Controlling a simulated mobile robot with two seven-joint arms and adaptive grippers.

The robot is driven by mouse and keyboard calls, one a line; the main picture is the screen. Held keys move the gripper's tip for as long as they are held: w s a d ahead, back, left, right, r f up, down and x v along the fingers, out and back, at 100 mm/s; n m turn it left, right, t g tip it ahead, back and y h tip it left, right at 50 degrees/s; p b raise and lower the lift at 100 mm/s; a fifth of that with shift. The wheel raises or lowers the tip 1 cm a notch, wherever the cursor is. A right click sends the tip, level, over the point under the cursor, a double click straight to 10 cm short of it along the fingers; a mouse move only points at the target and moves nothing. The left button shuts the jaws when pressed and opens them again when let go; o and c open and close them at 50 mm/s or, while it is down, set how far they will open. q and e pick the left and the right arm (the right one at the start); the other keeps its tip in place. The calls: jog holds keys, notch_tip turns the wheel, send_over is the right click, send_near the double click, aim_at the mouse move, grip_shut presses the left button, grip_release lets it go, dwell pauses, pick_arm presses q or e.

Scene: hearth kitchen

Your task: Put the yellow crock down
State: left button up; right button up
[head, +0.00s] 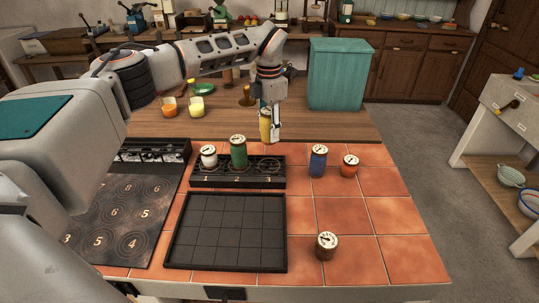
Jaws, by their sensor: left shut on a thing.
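My left gripper (270,114) is shut on the yellow crock (265,126), which is upright. The crock shows just above the far edge of the black rack (236,184) in the head view; I cannot tell its exact height. The rack has numbered places. A white crock (208,157) stands at its left place and a taller green crock (238,151) at the middle one. The right place, marked 3, looks empty. My right gripper is not in view.
A blue crock (318,161) and an orange crock (350,166) stand right of the rack on the tiled top (390,215). A brown crock (326,246) stands nearer. An empty black tray (171,250) lies before the rack. A teal box (337,75) stands behind.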

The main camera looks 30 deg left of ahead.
pick_arm(q)
notch_tip(320, 180, down, 10)
jog(key=shift+r, duration=0.15)
dwell(0.3)
jog(key=o, duration=1.4)
jog(key=shift+f, duration=0.2)
jog(key=shift+r, duration=0.1)
notch_tip(320, 180, up, 12)
jog(key=shift+r, duration=0.1)
jog(key=shift+s, duration=0.1)
